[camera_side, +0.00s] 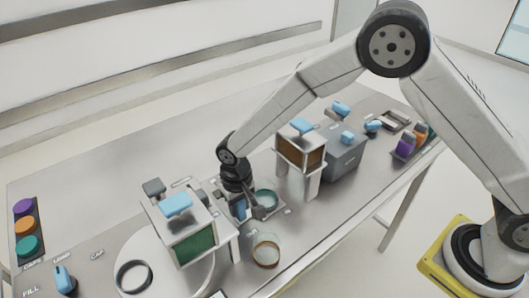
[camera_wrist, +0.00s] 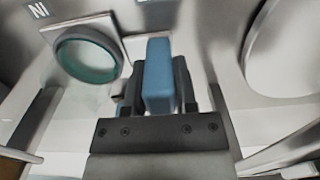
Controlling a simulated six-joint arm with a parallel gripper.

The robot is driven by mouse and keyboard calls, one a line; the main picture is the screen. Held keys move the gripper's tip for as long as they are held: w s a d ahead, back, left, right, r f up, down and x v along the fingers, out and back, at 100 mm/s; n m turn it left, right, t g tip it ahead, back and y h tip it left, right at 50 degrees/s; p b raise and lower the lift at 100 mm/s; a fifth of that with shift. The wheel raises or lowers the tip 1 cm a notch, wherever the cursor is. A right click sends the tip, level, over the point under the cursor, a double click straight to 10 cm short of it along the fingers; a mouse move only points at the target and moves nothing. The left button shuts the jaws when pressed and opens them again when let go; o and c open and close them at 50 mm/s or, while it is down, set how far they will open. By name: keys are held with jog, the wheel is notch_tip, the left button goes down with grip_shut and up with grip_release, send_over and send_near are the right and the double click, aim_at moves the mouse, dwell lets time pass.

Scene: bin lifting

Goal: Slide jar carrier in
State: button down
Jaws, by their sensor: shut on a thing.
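My gripper (camera_side: 242,206) is shut on the blue upright handle (camera_wrist: 158,75) of the jar carrier, low over the table between two box stations. The carrier's pale plate (camera_wrist: 112,32) reaches to the left in the wrist view, with a round teal-rimmed jar or ring (camera_wrist: 88,60) on it. That round part also shows just right of my gripper in the side view (camera_side: 265,198). My fingers and the handle hide part of the plate. I cannot tell whether the carrier touches the table.
A green-windowed station (camera_side: 195,243) stands left of my gripper, a brown-windowed one (camera_side: 303,152) behind right. A glass jar (camera_side: 265,251) stands in front. A dark ring (camera_side: 133,276) lies on a white disc (camera_side: 165,287). Coloured caps (camera_side: 25,225) sit at far left.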

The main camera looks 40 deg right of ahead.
aim_at(264, 184)
jog(key=d, duration=0.7)
jog(key=shift+d, duration=0.3)
jog(key=shift+c, duration=2)
grip_release()
jog(key=shift+r, duration=0.1)
jog(key=shift+r, duration=3.85)
